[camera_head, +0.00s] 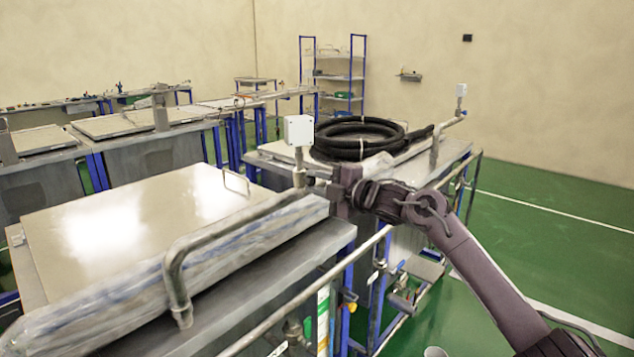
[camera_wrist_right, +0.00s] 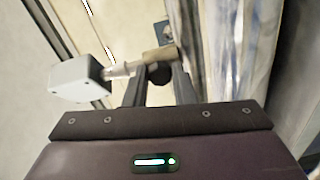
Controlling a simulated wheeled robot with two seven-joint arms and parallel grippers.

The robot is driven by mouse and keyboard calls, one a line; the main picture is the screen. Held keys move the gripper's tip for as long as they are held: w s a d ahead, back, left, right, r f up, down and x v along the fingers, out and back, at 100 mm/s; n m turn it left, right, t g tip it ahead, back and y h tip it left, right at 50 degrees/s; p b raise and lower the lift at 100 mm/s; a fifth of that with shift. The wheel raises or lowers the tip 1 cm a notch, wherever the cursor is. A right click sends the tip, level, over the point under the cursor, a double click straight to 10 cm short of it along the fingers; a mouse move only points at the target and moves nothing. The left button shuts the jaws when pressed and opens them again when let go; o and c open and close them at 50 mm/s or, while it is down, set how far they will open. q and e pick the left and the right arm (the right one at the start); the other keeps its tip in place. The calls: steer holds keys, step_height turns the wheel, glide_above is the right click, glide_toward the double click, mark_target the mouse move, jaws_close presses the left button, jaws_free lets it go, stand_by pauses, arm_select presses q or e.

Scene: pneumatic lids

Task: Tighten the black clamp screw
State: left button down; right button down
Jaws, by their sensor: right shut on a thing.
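The black clamp screw (camera_wrist_right: 158,73) shows in the right wrist view as a small dark knob below a brownish pipe fitting. My right gripper (camera_wrist_right: 159,80) has its two fingers on either side of this knob and is shut on it. In the head view my right gripper (camera_head: 328,184) is at the end of the pipe, just right of the post with a white box (camera_head: 299,130); the screw is hidden there behind the gripper. The white box also shows in the right wrist view (camera_wrist_right: 78,79), left of the fingers. My left gripper is not in view.
A bent metal pipe (camera_head: 225,232) runs along the near bench beside a plastic-wrapped edge. A large flat lid (camera_head: 130,230) with a wire handle lies to the left. A coiled black hose (camera_head: 360,138) lies on the bench behind. Green floor (camera_head: 555,230) is open at the right.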

steer(key=shift+f, duration=0.1)
steer(key=c, duration=1.2)
jaws_free()
steer(key=shift+s+d+b, duration=0.3)
steer(key=shift+s+d, duration=0.05)
steer(key=shift+d, duration=0.1)
steer(key=b+v, duration=0.2)
steer(key=v, duration=0.4)
steer(key=shift+s+d, duration=0.25)
steer(key=shift+d, duration=0.05)
